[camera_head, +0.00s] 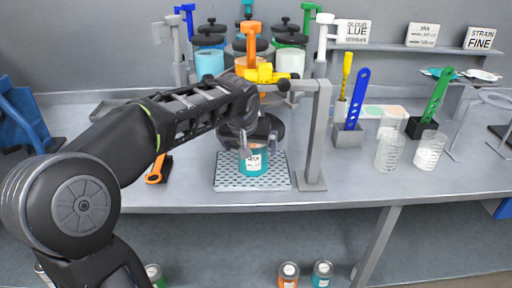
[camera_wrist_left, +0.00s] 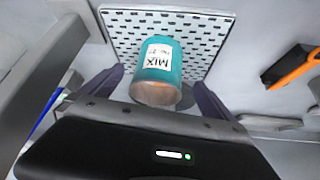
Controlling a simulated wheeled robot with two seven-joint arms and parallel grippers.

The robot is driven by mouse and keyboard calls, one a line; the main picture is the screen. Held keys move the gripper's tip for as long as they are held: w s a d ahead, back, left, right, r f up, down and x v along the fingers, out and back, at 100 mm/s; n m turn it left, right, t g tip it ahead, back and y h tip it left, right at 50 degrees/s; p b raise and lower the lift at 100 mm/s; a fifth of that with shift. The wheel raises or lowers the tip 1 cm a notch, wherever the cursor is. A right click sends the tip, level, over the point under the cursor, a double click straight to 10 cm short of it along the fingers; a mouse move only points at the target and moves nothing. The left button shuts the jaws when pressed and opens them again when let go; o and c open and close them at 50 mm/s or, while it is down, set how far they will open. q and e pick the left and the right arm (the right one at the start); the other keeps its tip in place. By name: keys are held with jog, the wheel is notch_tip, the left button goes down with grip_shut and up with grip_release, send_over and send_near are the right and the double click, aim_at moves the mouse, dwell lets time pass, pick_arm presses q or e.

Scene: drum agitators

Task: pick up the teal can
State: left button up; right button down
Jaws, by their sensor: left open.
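The teal can (camera_head: 253,163) has a white label and stands upright on a perforated grey tray (camera_head: 228,180) on the bench. My left gripper (camera_head: 259,146) is at the can with its fingers apart, one toward each side of it. In the left wrist view the teal can (camera_wrist_left: 160,72) shows its "MIX" label, and the open fingers of my left gripper (camera_wrist_left: 158,92) lie on either side of its near end. I cannot tell whether the fingers touch it. My right gripper does not show.
A grey post (camera_head: 316,140) stands close to the right of the tray, with an arm reaching over it. An orange-handled tool (camera_head: 156,170) lies to the left. Clear cups (camera_head: 389,150) and a blue spatula (camera_head: 357,98) in a holder stand to the right. Cans sit below the bench.

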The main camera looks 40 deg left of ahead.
aim_at(255, 166)
pick_arm(q)
jog(key=shift+w, duration=0.1)
jog(key=shift+x, duration=1.2)
jog(key=shift+p+x, duration=0.55)
jog(key=shift+x, duration=2.05)
jog(key=shift+d, duration=0.1)
